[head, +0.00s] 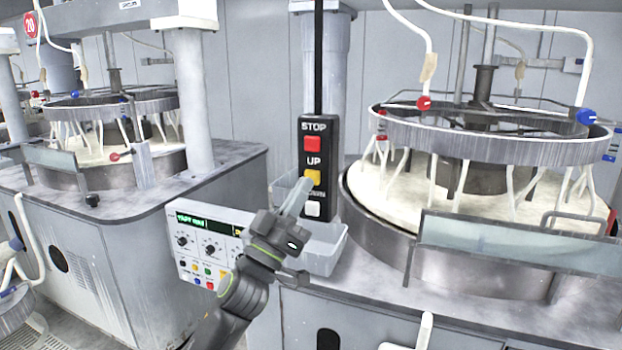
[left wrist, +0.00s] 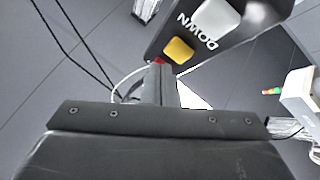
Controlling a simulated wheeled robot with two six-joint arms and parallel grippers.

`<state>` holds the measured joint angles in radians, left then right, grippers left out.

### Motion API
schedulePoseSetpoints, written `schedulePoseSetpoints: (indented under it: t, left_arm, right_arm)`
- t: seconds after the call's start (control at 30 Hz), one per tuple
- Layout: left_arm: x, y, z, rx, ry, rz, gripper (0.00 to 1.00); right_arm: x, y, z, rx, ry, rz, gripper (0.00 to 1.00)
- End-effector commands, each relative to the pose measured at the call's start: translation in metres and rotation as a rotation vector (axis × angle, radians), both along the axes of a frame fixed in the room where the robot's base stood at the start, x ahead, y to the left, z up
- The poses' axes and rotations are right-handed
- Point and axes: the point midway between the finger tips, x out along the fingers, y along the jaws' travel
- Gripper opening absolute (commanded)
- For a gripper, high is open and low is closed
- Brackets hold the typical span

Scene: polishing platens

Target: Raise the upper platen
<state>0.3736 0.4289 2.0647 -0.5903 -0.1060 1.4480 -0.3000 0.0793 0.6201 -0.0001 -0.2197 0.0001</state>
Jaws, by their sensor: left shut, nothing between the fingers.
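A black hanging control box (head: 321,240) carries a red STOP button (head: 313,144), a yellow UP button (head: 313,177) and a white DOWN button (head: 313,208). My left gripper (head: 305,183) is shut and empty, its fingertips at the UP button; I cannot tell whether they touch it. In the left wrist view the yellow button (left wrist: 178,50) and white button (left wrist: 196,15) show beside the fingers (left wrist: 160,84), which partly hide the red one. On the right machine, hoses run from a metal ring (head: 490,147) down to a cream disc (head: 450,181), apparently the upper platen. My right gripper is not in view.
A clear plastic bin (head: 325,252) sits below the control box, close to my left gripper. A white control panel (head: 205,240) with a green display is left of my arm. A clear guard (head: 520,245) fronts the right machine. A similar machine (head: 110,165) stands at left.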

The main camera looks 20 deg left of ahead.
Motion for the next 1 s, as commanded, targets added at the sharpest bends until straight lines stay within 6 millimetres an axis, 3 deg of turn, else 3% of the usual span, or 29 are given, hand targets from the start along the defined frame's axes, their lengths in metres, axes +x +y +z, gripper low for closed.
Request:
schedulePoseSetpoints:
  t: [1.0]
  left_arm:
    - [0.0084, 0.0005, 0.0003, 0.000, 0.000, 0.000, 0.00]
  right_arm:
    - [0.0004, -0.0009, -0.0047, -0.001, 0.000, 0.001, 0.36]
